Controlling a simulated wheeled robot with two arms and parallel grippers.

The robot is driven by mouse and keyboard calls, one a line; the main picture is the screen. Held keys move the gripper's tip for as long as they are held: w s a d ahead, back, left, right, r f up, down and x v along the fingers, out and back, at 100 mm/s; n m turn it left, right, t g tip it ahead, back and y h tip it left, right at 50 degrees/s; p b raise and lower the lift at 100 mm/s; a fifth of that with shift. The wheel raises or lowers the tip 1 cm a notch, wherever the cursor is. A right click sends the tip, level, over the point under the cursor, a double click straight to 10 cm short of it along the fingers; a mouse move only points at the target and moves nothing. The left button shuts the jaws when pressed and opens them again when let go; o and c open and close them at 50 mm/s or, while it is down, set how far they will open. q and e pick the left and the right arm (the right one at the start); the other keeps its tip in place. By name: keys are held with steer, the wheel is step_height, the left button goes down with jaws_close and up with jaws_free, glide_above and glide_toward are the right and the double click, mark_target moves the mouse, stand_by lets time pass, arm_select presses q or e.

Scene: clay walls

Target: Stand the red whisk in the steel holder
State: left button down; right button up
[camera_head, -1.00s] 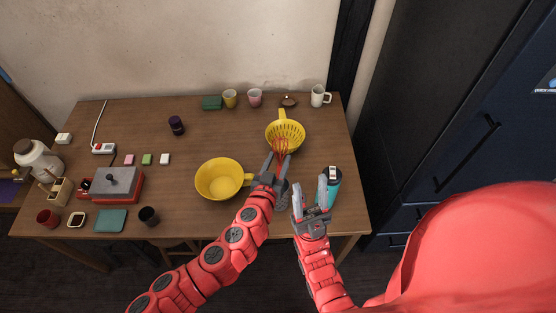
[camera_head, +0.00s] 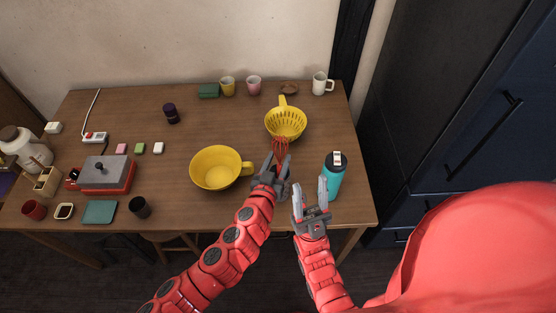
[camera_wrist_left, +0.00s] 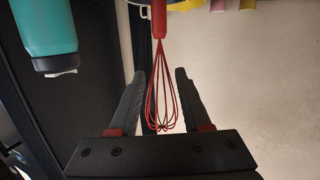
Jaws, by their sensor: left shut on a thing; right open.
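The red whisk (camera_head: 281,147) is between the fingers of my left gripper (camera_head: 276,164), which is shut on it, near the table's front edge. In the left wrist view the whisk (camera_wrist_left: 162,95) has its wire loops between the fingers and its red handle running to the top edge. That picture looks upside down, with the bottle's cap downward, so the loops point up. I cannot make out the steel holder clearly; a pale curved edge by the handle may be part of it. My right gripper (camera_head: 311,192) is open and empty, beside the teal bottle.
A yellow bowl (camera_head: 216,168) stands left of my left gripper. A yellow colander (camera_head: 286,123) stands just behind it. The teal bottle (camera_head: 334,180) is close on the right. Mugs line the back.

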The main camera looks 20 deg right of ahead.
arm_select(q)
steer(key=shift+f, duration=0.1)
steer(key=shift+c, duration=1.4)
jaws_free()
steer(key=v, duration=1.7)
steer(key=shift+s, duration=0.25)
steer(key=shift+w, duration=0.1)
